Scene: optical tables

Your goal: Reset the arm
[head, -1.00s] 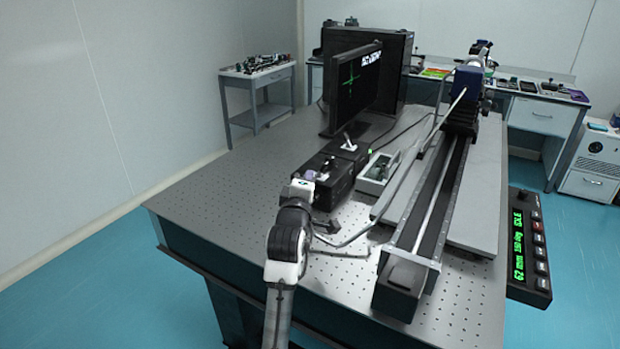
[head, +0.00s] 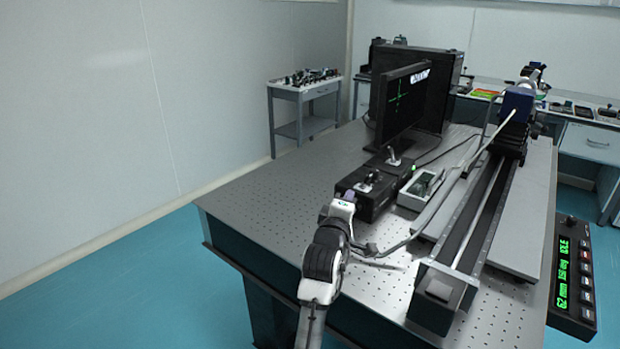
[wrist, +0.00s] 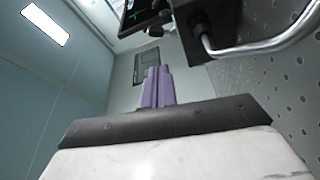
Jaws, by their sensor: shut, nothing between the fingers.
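My arm reaches up from the bottom of the head view over the near part of the optical table (head: 262,206). In the wrist view my gripper (wrist: 158,72) shows as two purple fingers side by side, touching, with nothing between them. In the head view the gripper is mostly hidden behind my wrist, close to the black control box (head: 372,188). I cannot tell its exact height above the table.
A long black rail (head: 470,235) runs along the table, with a bent metal rod (head: 405,243) beside my wrist. The table's left part is clear.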

